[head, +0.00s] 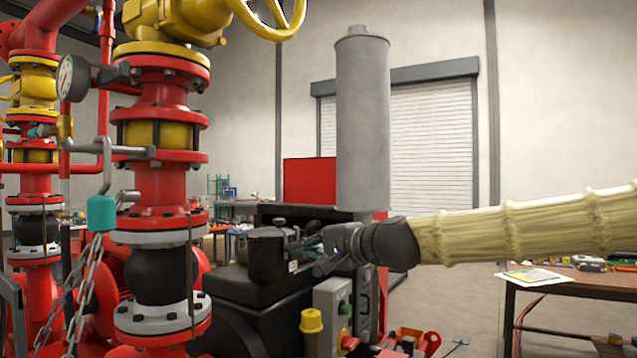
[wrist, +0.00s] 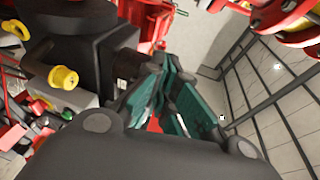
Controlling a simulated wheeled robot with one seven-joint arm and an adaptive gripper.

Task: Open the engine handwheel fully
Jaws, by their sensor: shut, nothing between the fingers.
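A yellow spoked handwheel (head: 275,15) is cut off by the top edge of the head view, on the red and yellow pipe stack. I cannot tell whether it is the engine handwheel, and no other handwheel shows clearly. My gripper (head: 300,252) reaches in from the right, low in front of the dark engine block (head: 245,290), well below the yellow wheel. In the wrist view its green-padded fingers (wrist: 160,68) come together at the tips, with nothing held. Whether the fingertips touch the engine parts beside them cannot be told.
A grey control box (head: 331,300) with a yellow cap (head: 311,320) and a green button stands below my gripper. A tall grey cylinder (head: 362,120) rises behind. The red pipe stack (head: 160,190) with hanging chains (head: 82,300) stands left. A workbench (head: 570,280) is right.

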